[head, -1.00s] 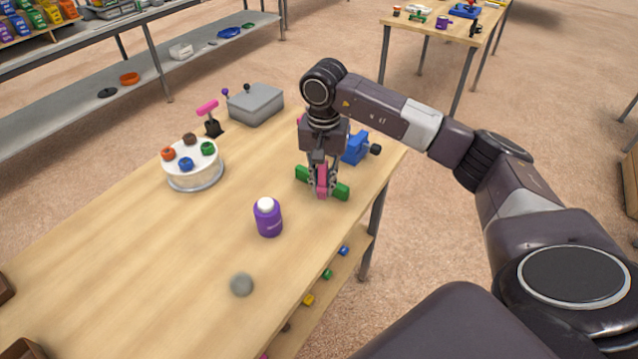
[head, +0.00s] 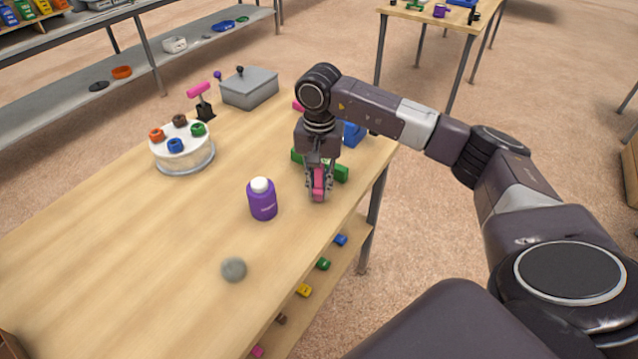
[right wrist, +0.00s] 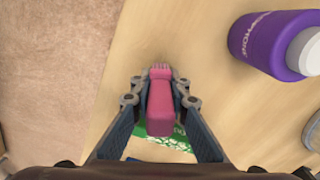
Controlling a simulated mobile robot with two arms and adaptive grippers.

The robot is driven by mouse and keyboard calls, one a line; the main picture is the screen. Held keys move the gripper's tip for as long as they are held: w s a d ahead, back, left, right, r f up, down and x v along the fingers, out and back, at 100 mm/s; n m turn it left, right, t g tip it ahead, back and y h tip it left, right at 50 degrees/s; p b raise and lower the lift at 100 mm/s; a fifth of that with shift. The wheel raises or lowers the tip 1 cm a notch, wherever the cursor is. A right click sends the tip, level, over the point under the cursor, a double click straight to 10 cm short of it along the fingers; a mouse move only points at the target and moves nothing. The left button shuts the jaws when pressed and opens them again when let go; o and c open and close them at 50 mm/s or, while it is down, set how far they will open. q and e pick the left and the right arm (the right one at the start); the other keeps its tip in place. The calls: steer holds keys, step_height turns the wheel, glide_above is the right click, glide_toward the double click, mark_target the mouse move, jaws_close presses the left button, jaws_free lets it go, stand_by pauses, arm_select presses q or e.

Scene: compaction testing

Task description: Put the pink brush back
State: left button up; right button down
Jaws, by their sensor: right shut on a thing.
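My right gripper (head: 318,190) is shut on the pink brush (head: 319,179), low over the wooden table near its right edge. In the right wrist view the pink brush (right wrist: 160,102) stands between the two fingers, with its bristle-like end pointing away from the camera. A green bar (head: 338,172) lies just behind the gripper, partly hidden by it. In the right wrist view a green speckled surface (right wrist: 172,140) shows under the brush's near end. I cannot tell whether the brush touches the table. My left gripper is not in view.
A purple bottle (head: 262,202) stands left of the gripper. A round white stand (head: 182,152) with several coloured pieces, a grey box (head: 249,88), a pink-handled tool (head: 199,91) and a blue device (head: 353,134) stand farther back. The table's left middle is clear.

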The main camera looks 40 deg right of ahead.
steer(key=shift+f, duration=0.35)
steer(key=shift+f+b, duration=0.35)
steer(key=shift+b, duration=0.05)
steer(key=c, duration=2.2)
jaws_free()
steer(key=shift+o, duration=0.2)
steer(key=o, duration=0.5)
steer(key=c, duration=0.4)
steer(key=shift+o, duration=0.2)
